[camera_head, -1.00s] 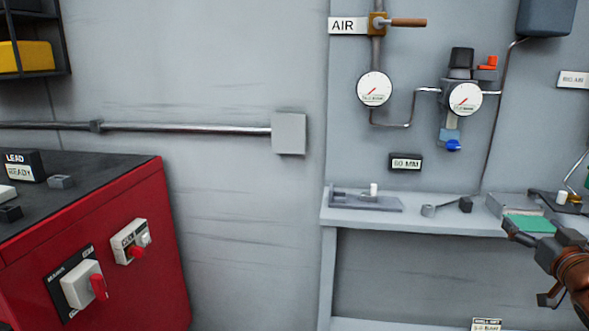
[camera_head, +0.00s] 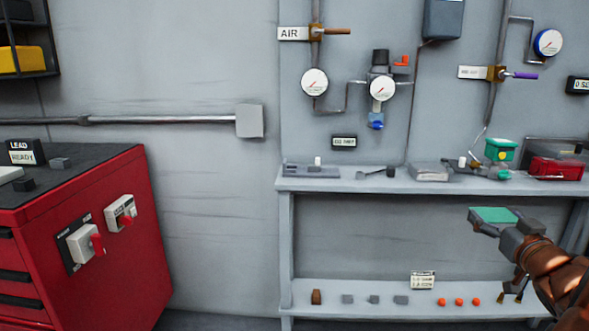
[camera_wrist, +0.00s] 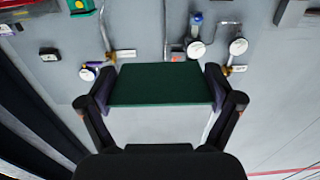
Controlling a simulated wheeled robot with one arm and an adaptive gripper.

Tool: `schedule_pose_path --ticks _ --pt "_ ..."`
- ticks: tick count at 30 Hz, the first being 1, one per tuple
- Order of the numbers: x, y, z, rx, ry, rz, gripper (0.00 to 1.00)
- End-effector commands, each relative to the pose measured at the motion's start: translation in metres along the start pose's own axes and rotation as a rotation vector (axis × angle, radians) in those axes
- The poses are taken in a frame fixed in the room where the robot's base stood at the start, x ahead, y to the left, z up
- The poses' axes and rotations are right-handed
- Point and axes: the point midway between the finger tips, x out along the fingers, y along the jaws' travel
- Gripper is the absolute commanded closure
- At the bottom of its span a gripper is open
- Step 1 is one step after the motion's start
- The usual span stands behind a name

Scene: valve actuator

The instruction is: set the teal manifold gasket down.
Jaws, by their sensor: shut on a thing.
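The teal manifold gasket (camera_head: 494,215) is a flat rectangular plate. My gripper (camera_head: 492,226) is shut on it and holds it in the air in front of the bench, below the level of the bench top in the head view. In the wrist view the gasket (camera_wrist: 160,85) looks dark green and spans the space between the two fingers of my gripper (camera_wrist: 160,92), one at each side edge.
The grey bench (camera_head: 400,184) carries a flat grey fixture (camera_head: 312,171), a grey block (camera_head: 432,172), a green box (camera_head: 500,149) and a red box (camera_head: 557,168). Small parts line the lower shelf (camera_head: 385,311). A red cabinet (camera_head: 90,240) stands left.

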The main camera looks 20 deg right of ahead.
Motion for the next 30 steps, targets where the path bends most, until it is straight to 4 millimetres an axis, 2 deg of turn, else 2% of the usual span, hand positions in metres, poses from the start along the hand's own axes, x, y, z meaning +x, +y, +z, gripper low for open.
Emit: schedule_pose_path --ticks 11,17,23,30 --pt "0.027 -0.009 0.009 0.000 -0.001 -0.002 0.39" --pt "0.049 -0.019 0.017 -0.001 -0.003 -0.005 0.39" --pt "0.083 -0.043 0.028 -0.002 -0.002 -0.018 0.39" --pt "0.127 -0.087 0.043 -0.001 -0.004 -0.042 0.39"
